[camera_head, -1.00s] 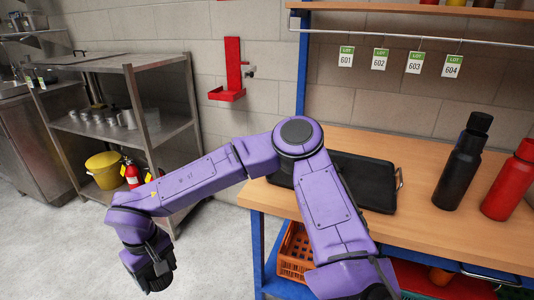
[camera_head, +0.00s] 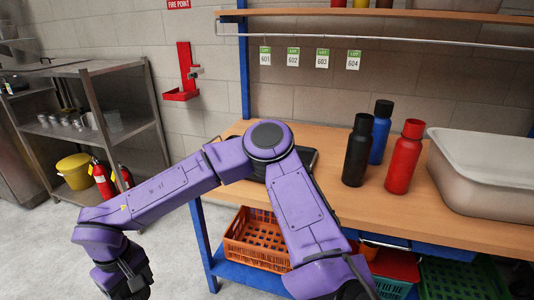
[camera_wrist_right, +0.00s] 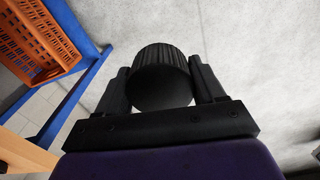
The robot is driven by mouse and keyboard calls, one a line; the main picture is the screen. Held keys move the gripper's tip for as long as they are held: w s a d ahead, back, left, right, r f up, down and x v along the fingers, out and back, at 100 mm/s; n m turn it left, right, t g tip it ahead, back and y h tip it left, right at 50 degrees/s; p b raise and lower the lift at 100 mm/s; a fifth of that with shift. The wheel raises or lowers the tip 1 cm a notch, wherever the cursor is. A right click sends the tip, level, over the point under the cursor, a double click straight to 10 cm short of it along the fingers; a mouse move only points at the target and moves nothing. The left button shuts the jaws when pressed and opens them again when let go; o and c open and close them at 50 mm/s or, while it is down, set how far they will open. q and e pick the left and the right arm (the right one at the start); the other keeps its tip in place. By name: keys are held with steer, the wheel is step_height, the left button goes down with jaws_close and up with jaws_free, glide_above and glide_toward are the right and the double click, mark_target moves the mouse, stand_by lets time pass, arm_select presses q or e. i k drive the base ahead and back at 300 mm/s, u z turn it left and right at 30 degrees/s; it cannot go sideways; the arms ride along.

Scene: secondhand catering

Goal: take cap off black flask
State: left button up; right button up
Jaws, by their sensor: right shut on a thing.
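The black flask (camera_head: 356,158) stands upright on the wooden bench, left of the red flask and in front of the blue flask. Its top is dark and narrow; I cannot tell at this size whether that is a cap or the bare neck. My right gripper (camera_head: 132,286) is low at the left, over the floor and well away from the flasks. In the right wrist view my right gripper (camera_wrist_right: 162,78) is shut on a black ribbed round cap (camera_wrist_right: 162,84), held between both fingers. My left gripper is not in view.
A blue flask (camera_head: 380,138) and a red flask (camera_head: 402,162) stand beside the black one. An orange crate (camera_head: 258,240) is under the bench. A metal shelf (camera_head: 110,135) stands at left.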

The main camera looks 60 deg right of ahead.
mark_target(359, 141)
steer(key=z, duration=1.45)
